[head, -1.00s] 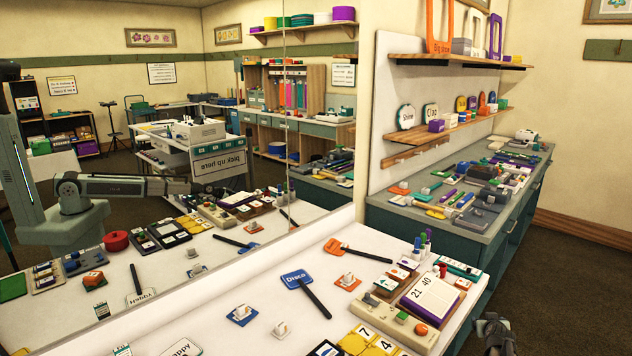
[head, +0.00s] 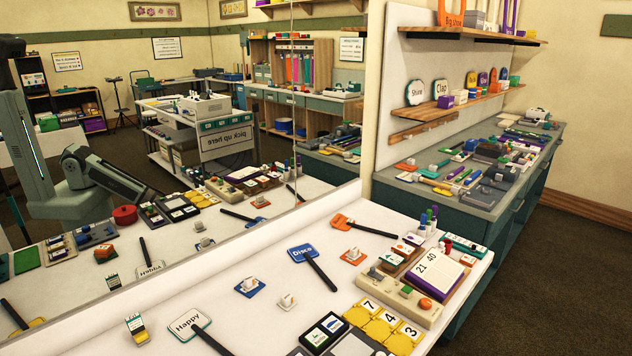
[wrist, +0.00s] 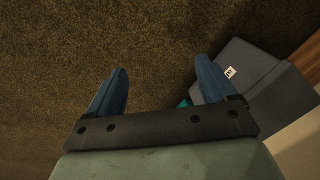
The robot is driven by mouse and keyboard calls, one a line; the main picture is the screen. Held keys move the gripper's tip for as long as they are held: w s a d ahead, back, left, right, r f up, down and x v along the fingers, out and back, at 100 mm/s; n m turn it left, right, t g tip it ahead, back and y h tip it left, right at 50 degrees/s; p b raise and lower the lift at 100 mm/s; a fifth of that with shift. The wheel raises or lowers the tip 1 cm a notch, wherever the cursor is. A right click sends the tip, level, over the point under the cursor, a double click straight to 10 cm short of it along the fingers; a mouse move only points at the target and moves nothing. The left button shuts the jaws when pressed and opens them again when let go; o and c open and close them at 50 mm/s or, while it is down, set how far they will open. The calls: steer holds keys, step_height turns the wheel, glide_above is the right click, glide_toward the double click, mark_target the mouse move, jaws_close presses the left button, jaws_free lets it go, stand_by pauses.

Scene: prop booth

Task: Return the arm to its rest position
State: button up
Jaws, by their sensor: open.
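My gripper (wrist: 160,65) shows in the wrist view with its two blue fingers wide apart and nothing between them. Brown carpet (wrist: 110,35) lies beyond the fingers. A dark grey box-like thing (wrist: 250,85) with a small white label is at the right, partly behind the right finger. My gripper is not directly visible in the head view. The mirror (head: 235,165) there shows a reflection of my grey body and part of my arm, extended to the right and sloping down.
The white table (head: 250,325) holds a "Disco" paddle (head: 303,253), a "Happy" paddle (head: 190,323), an orange paddle (head: 342,221), yellow number cards (head: 383,327) and a button panel (head: 410,297). A cluttered green counter (head: 520,195) stands behind. Carpet (head: 575,270) at the right is clear.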

steer(key=s+a+g, duration=0.3)
steer(key=s, duration=0.8)
steer(key=s+a+g, duration=0.3)
steer(key=s, duration=0.8)
steer(key=shift+a+f+n+h, duration=0.25)
steer(key=shift+f+n+h, duration=0.05)
steer(key=shift+f+h, duration=0.15)
steer(key=shift+s, duration=0.1)
